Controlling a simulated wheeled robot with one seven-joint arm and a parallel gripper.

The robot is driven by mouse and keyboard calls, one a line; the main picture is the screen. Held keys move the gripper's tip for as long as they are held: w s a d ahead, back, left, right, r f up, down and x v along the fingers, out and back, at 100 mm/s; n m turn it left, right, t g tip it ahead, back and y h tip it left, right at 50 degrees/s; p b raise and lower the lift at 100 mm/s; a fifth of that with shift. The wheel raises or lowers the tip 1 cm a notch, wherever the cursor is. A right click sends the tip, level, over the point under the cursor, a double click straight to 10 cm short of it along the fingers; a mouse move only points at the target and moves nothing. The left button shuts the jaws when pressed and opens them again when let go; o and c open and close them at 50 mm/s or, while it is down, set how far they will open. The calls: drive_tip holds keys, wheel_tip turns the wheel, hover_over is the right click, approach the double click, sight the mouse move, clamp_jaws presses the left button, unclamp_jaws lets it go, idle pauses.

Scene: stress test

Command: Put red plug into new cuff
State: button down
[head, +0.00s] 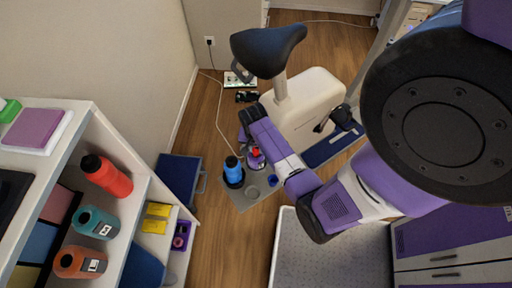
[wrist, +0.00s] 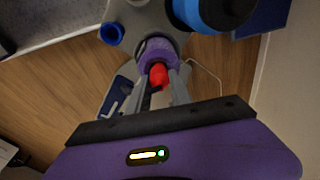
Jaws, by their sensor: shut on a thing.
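The red plug (wrist: 158,76) is between the two fingers of my gripper (wrist: 159,70) in the wrist view, and my gripper is shut on it. A purple cuff (wrist: 157,49) lies right at the far end of the plug; I cannot tell whether the plug is inside it or only in front of it. In the head view the red plug (head: 256,152) shows as a small spot by the purple cuff (head: 255,163), at the grey plate (head: 243,202). My fingers are partly hidden there by my arm.
A blue bottle (head: 233,172) and a blue cup-like piece (head: 272,180) are on the plate beside the cuff. An exercise bike (head: 299,105) stands behind. A shelf with bottles (head: 105,175) is at left, and a white-rimmed tray (head: 325,250) is at front right.

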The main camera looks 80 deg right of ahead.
drive_tip(key=c, duration=1.1)
unclamp_jaws()
drive_tip(key=shift+a+r+p, duration=0.1)
drive_tip(key=shift+a+r, duration=0.1)
drive_tip(key=shift+r, duration=1.1)
drive_tip(key=shift+a+r+p, duration=0.1)
drive_tip(key=shift+a+r, duration=0.1)
drive_tip(key=shift+r, duration=1.1)
drive_tip(key=shift+a+r+p, duration=0.1)
drive_tip(key=shift+a+r, duration=0.1)
drive_tip(key=shift+r, duration=1.1)
